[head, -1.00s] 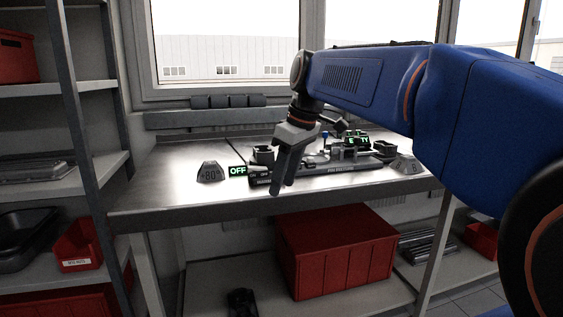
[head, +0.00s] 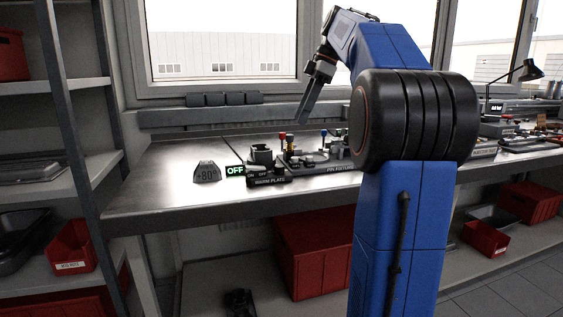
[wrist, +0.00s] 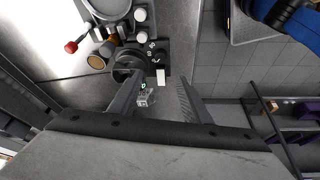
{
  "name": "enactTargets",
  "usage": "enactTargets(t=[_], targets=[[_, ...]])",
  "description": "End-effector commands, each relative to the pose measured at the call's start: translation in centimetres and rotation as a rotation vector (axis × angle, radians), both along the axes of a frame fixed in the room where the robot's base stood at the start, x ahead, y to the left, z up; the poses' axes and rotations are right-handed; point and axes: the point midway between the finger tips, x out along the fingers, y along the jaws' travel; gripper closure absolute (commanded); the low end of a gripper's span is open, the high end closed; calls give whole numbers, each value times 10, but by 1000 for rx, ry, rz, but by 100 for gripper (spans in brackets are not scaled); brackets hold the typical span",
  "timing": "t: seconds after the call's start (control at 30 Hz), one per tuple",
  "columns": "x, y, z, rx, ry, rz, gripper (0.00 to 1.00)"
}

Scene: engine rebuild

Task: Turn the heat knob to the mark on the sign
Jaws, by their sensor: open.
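The grey sign (head: 207,172) reads +80° and stands upright on the bench's left part. To its right is the warm plate (head: 270,182), with a dark cup-like part (head: 261,154) on top and a lit green OFF display (head: 235,171). In the wrist view a small dark round dial (wrist: 160,58) with white marks beside it seems to be the heat knob; its setting is too small to read. My gripper (head: 304,122) is open and empty, above the bench behind the warm plate in the picture. Its two fingers (wrist: 155,100) show apart in the wrist view, clear of the dial.
The pin fixture (head: 338,170) with red and blue knobs stands right of the warm plate. My arm hides part of the bench there. A lamp (head: 528,70) and more gear stand at the far right. The bench left of the sign is clear.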

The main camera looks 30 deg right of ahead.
Motion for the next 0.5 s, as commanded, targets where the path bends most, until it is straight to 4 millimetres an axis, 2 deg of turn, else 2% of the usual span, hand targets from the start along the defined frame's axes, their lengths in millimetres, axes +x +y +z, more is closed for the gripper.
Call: enactTargets(t=[0.5], targets=[[17, 30, -81, 1, 2, 0, 56]])
